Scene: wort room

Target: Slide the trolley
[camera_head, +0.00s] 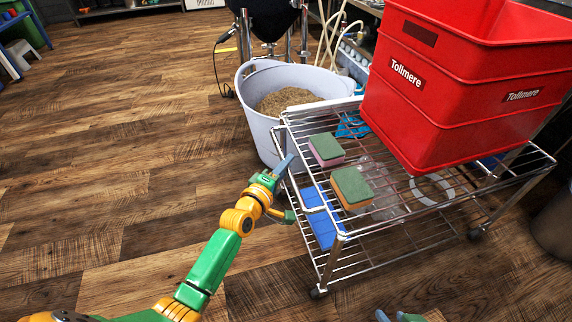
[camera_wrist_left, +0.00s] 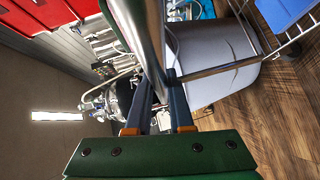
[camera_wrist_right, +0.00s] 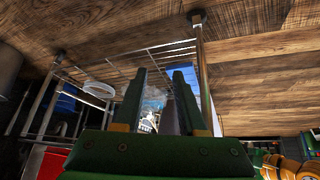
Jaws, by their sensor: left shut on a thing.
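The trolley (camera_head: 395,215) is a chrome wire rack with two shelves and casters, at centre right in the head view. My left gripper (camera_head: 284,187) is at its left end and shut on the trolley's metal end rail. In the left wrist view the fingers (camera_wrist_left: 164,92) close around this chrome bar (camera_wrist_left: 150,35). My right gripper (camera_head: 398,317) is at the bottom edge of the head view, apart from the trolley. In the right wrist view its fingers (camera_wrist_right: 161,80) are spread with nothing held between them; trolley wires (camera_wrist_right: 125,65) show beyond.
A red Tollmere crate (camera_head: 440,90) stands on the trolley's top shelf beside two green-topped sponges (camera_head: 326,150) (camera_head: 351,186). A white tub of grain (camera_head: 262,140) stands close behind the trolley's left end. Wooden floor at left (camera_head: 110,170) is clear. A dark bin (camera_head: 553,225) stands at right.

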